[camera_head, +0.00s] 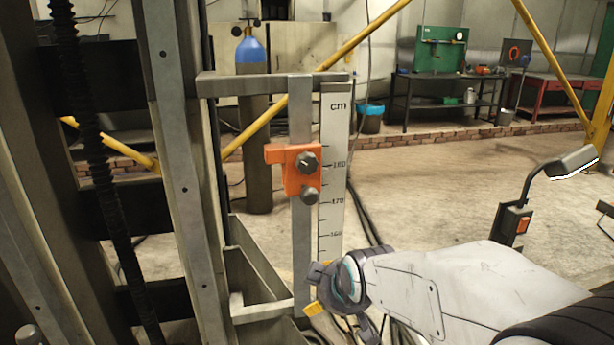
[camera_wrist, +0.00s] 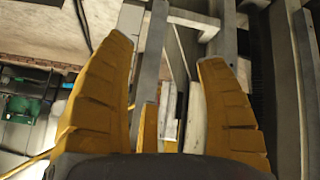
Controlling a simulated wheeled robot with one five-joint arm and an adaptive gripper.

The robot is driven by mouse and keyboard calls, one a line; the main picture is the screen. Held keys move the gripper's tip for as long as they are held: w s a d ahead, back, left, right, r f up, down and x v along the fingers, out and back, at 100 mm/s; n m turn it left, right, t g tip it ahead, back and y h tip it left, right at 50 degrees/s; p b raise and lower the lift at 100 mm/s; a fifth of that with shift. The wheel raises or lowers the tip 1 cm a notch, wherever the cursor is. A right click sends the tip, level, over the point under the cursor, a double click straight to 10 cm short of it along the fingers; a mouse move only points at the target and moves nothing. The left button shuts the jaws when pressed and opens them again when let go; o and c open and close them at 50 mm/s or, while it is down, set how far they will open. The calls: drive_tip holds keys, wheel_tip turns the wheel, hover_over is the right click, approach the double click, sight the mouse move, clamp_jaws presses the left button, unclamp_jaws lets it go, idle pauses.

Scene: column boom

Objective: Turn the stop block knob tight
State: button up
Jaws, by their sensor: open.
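The orange stop block (camera_head: 285,155) sits on the upper part of a vertical metal bar (camera_head: 301,230) in the head view. A dark knob (camera_head: 307,162) is on its front, with a second rounder knob (camera_head: 309,195) just below. A white cm scale (camera_head: 334,190) stands right beside the bar. My gripper (camera_head: 316,288) is well below the block, near the lower end of the bar. In the wrist view my gripper (camera_wrist: 165,52) has its yellow fingers spread wide and nothing held between them. I cannot make out the block or its knobs in the wrist view.
A metal crossbar (camera_head: 262,86) caps the bar above the block. A metal column (camera_head: 182,150) stands close on the left. A lamp on a bent arm (camera_head: 570,160) is at the right. Open floor (camera_head: 440,190) lies behind, with a workbench (camera_head: 450,90) far back.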

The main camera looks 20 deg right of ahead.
drive_tip(key=w+r+n+t, duration=0.5)
drive_tip(key=w+r+n, duration=0.3)
drive_tip(key=r+n, duration=0.1)
drive_tip(key=n+t, duration=0.5)
drive_tip(key=n, duration=0.4)
approach(308, 166)
drive_tip(key=w+f, duration=0.2)
drive_tip(key=w, duration=0.2)
drive_tip(key=n, duration=0.1)
drive_tip(key=r+n, duration=0.1)
drive_tip(key=n, duration=0.2)
drive_tip(key=shift+w+r+n, duration=0.3)
drive_tip(key=shift+w+r, duration=0.05)
drive_tip(key=shift+w+p, duration=0.75)
drive_tip(key=shift+w, duration=2.5)
